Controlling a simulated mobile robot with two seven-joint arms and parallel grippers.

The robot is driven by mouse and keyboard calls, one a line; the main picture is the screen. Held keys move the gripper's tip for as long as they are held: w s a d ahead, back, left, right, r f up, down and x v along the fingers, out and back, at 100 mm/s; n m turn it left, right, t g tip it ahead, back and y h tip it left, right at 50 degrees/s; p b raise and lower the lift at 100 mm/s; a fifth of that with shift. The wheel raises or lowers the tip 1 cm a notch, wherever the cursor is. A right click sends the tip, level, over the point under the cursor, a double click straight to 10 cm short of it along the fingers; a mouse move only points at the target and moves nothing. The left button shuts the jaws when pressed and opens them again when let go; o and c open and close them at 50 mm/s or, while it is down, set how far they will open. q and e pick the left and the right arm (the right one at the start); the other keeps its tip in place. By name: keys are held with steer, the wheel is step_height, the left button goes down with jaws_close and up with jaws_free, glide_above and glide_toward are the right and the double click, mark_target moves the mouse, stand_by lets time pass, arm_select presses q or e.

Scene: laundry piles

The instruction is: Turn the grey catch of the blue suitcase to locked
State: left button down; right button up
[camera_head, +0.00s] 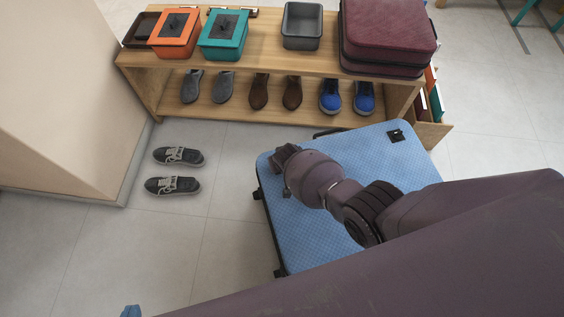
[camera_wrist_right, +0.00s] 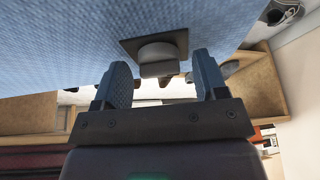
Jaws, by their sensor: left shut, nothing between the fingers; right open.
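The blue suitcase (camera_head: 330,235) lies flat on the floor in the head view, partly covered by my right arm. Its grey catch (camera_wrist_right: 158,58) sits on a dark plate on the blue face in the right wrist view. My right gripper (camera_wrist_right: 161,63) is open, its two blue fingers on either side of the catch and apart from it. In the head view the hand is over the suitcase's left part, and its fingertips are hidden. Only a blue tip of my left gripper (camera_head: 131,311) shows at the bottom edge; it is shut and empty, away from the suitcase.
A wooden bench (camera_head: 260,60) stands behind the suitcase with boxes, a maroon suitcase (camera_head: 388,30) and several shoes. Dark sneakers (camera_head: 175,185) lie on the floor left. A dark square fitting (camera_head: 396,135) is near the blue suitcase's far right corner. Floor between sneakers and suitcase is clear.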

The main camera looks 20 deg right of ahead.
steer(key=shift+r, duration=0.25)
arm_select(q)
steer(key=r+p, duration=0.1)
steer(key=p, duration=0.1)
steer(key=r+p, duration=0.1)
steer(key=p, duration=0.1)
steer(key=r+n+p, duration=0.1)
steer(key=p, duration=0.1)
steer(key=shift+s+a+r+p, duration=0.15)
steer(key=shift+s+a+p, duration=0.05)
steer(key=shift+s+p, duration=0.15)
arm_select(e)
steer(key=v, duration=1)
steer(key=shift+s, duration=0.2)
arm_select(q)
steer(key=shift+w+a+r, duration=0.1)
steer(key=shift+r, duration=0.15)
arm_select(e)
steer(key=shift+r, duration=0.1)
